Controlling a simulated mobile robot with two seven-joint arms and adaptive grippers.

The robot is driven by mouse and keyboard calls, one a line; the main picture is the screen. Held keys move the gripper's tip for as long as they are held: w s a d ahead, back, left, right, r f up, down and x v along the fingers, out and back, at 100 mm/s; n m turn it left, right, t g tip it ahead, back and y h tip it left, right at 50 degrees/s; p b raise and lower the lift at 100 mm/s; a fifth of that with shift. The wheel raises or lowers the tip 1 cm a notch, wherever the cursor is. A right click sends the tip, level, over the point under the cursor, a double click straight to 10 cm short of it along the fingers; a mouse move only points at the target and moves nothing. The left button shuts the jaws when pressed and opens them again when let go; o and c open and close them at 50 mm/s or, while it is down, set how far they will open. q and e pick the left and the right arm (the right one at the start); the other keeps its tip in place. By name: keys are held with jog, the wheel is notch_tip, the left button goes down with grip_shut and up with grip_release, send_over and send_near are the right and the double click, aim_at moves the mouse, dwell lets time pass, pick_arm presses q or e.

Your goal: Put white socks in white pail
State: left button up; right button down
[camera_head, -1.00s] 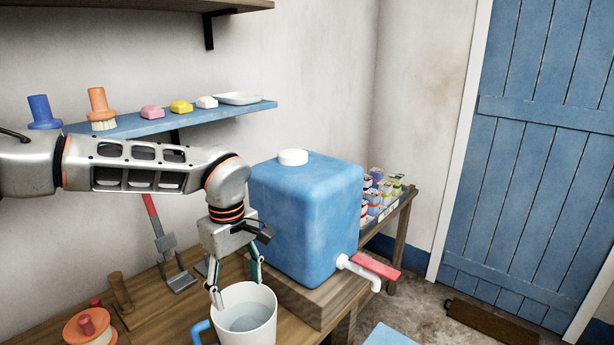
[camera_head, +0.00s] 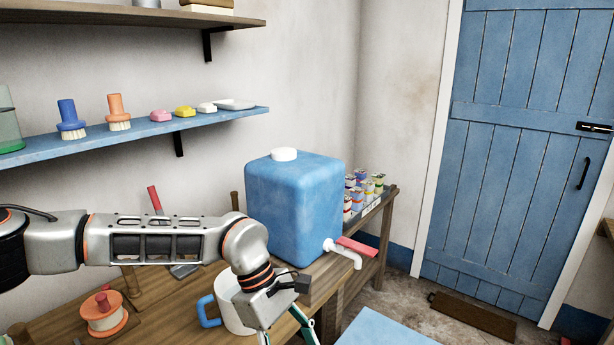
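No white socks show in this view. No vessel that is plainly a white pail shows either. A white mug-shaped vessel with a blue handle (camera_head: 228,315) stands on the wooden bench, partly hidden by my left arm. My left gripper (camera_head: 284,337) is at the bottom edge, just right of and in front of this vessel, pointing down. Its visible fingers are spread with a gap and nothing shows between them; the tips are cut off by the frame. My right gripper is not in view.
A blue tank (camera_head: 295,212) with a red-handled tap (camera_head: 352,247) stands behind the vessel. A spool-like orange item (camera_head: 104,315) lies left on the bench. A blue shelf (camera_head: 150,128) holds brushes and soaps. Several small cans (camera_head: 362,188) stand behind the tank. Floor right is mostly clear.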

pick_arm(q)
jog(key=s+d+r+n+g+h, duration=0.35)
jog(key=s+d+h, duration=0.35)
jog(key=s+d, duration=0.6)
jog(key=w+d+r+n+t+h, duration=0.5)
jog(key=r+n+h, duration=0.45)
jog(key=n, duration=0.45)
jog(key=w+a+f+n+t+y, duration=0.1)
jog(key=w+a+f+n+t, duration=0.25)
jog(key=n+t, duration=0.4)
jog(key=w+a+f+n+t+y, duration=0.2)
jog(key=w+a+n+t, duration=0.15)
jog(key=n+t, duration=0.4)
jog(key=w+a+f+n+t+y, duration=0.25)
jog(key=a+f+n+y, duration=0.45)
jog(key=a+f+n, duration=0.45)
jog(key=s+a+f+n+g+y, duration=0.2)
jog(key=s+a+f+n+y, duration=0.2)
jog(key=a+f, duration=0.5)
jog(key=s+a+f+n+g+y, duration=0.3)
jog(key=s+a+f+n, duration=0.5)
jog(key=f, duration=0.5)
jog(key=shift+s+a+f+y, duration=0.4)
jog(key=shift+s+y, duration=0.25)
jog(key=shift+s, duration=0.35)
